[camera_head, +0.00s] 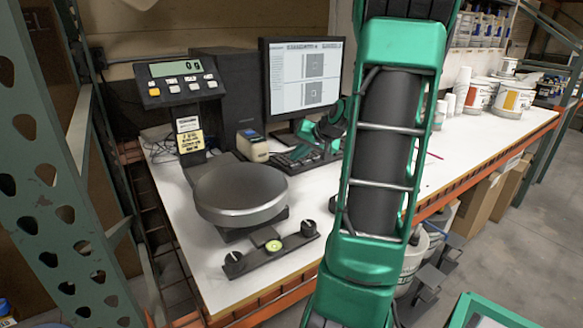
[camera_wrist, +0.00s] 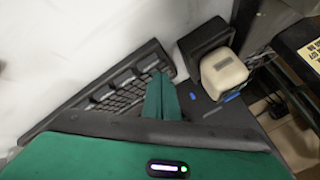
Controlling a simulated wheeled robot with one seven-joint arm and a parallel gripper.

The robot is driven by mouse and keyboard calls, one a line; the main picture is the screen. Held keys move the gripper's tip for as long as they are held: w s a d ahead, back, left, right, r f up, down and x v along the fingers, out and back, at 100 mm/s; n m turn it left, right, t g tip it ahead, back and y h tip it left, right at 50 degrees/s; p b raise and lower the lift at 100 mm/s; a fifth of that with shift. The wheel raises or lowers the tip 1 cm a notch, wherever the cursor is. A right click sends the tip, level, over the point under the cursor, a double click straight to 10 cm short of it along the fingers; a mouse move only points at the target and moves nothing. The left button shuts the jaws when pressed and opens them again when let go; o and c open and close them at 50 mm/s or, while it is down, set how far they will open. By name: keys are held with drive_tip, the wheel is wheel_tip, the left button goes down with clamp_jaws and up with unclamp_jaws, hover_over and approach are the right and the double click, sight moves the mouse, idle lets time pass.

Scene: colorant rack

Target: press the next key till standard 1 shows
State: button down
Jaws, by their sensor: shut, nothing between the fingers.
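The keyboard (camera_head: 295,158) lies on the white bench in front of the monitor (camera_head: 305,78). It also shows in the wrist view (camera_wrist: 115,95), with several larger raised keys along one side. I cannot read any key labels, so the next key cannot be picked out. Contact with a key cannot be told.
A beige device (camera_head: 253,146) with a blue display stands left of the keyboard, near my fingers in the wrist view (camera_wrist: 223,73). A scale (camera_head: 240,190) stands front left; its display (camera_head: 180,68) reads 0 g. Paint tubs (camera_head: 512,97) stand at the right.

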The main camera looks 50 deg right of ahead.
drive_tip(key=shift+f, duration=0.15)
drive_tip(key=shift+f, duration=0.2)
drive_tip(key=shift+s+f, duration=0.1)
drive_tip(key=shift+f, duration=0.25)
idle(0.6)
drive_tip(key=shift+r, duration=0.8)
drive_tip(key=shift+r, duration=2.5)
